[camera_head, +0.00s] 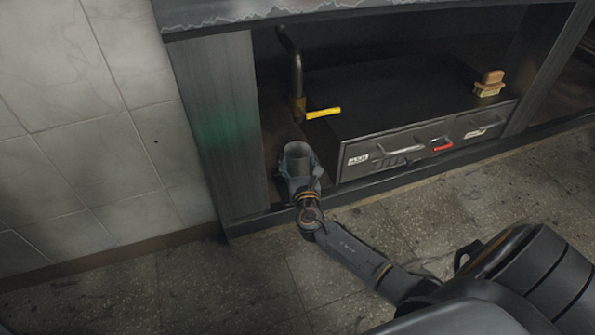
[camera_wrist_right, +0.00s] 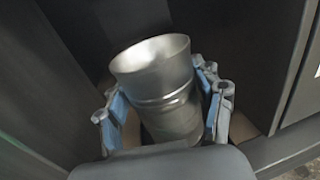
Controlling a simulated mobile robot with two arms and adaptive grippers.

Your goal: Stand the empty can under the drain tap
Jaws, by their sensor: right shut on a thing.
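The empty can (camera_head: 298,152) is a grey metal cylinder with an open top, at the left end of the recess under the counter. My right gripper (camera_head: 300,168) is shut around it. In the right wrist view the can (camera_wrist_right: 165,85) stands between the blue-grey fingers (camera_wrist_right: 168,112) and looks slightly tilted in the picture. The drain tap (camera_head: 301,107) has a brass body on a dark pipe and a yellow lever (camera_head: 323,113) pointing right. The can is in front of and below the tap; I cannot tell if it is directly under the outlet. The can's base is hidden. My left gripper is out of view.
A dark cabinet with drawers (camera_head: 430,143) fills the recess to the right of the can. A wooden-handled brush (camera_head: 489,84) lies on its top. A grey post (camera_head: 217,125) stands close on the left, and a low sill (camera_head: 375,187) runs along the front.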

